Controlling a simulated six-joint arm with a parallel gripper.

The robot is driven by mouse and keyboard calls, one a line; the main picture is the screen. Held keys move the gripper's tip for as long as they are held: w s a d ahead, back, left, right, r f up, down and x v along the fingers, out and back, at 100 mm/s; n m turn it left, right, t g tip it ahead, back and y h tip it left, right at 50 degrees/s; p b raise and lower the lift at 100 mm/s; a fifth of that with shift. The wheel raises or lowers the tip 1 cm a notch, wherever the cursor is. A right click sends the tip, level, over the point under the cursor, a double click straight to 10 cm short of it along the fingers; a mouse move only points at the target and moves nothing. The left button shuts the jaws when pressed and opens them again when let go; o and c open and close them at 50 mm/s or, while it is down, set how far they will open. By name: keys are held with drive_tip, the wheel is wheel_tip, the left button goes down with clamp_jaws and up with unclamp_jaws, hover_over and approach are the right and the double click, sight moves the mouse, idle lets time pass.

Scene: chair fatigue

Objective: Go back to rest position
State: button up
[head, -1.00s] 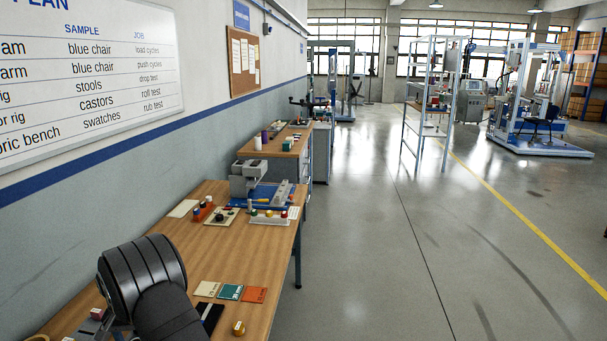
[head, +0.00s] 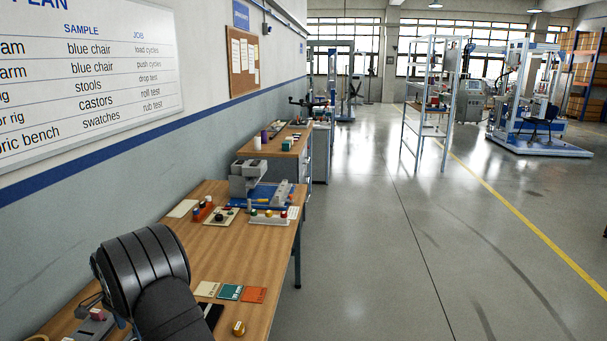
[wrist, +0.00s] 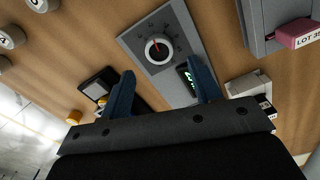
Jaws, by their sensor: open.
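My gripper (wrist: 163,86) shows in the wrist view with its two blue fingers spread apart and nothing between them. It is above the wooden bench, over a grey panel (wrist: 181,29) with a red-marked dial (wrist: 157,48) and a small lit display. I cannot tell its exact height. In the head view my dark arm covers the near left part of the bench (head: 215,262) and hides most of the gripper.
In the wrist view, a black object (wrist: 97,85) and a brass cylinder (wrist: 74,117) lie left of the fingers, and a grey block with a pink tag (wrist: 291,34) is upper right. Colour swatches (head: 231,292) and a bench machine (head: 250,180) stand farther along.

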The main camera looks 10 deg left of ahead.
wheel_tip(320, 180, up, 5)
drive_tip(key=shift+f, duration=0.15)
idle(0.8)
drive_tip(key=o, duration=0.9)
drive_tip(key=shift+o, duration=0.2)
drive_tip(key=w+d+r+n+y, duration=0.1)
drive_tip(key=w+d+r+y, duration=0.25)
drive_tip(key=d, duration=0.35)
drive_tip(key=w+d+r+n+y, duration=0.1)
drive_tip(key=w+d+r+y, duration=0.2)
drive_tip(key=d, duration=0.5)
drive_tip(key=w+d+r+n+y, duration=0.1)
drive_tip(key=w+d+r+y, duration=0.15)
drive_tip(key=d+r, duration=0.35)
drive_tip(key=x, duration=0.9)
drive_tip(key=shift+s+f, duration=0.25)
drive_tip(key=shift+f, duration=0.35)
drive_tip(key=shift+d+r, duration=0.1)
drive_tip(key=shift+d, duration=0.15)
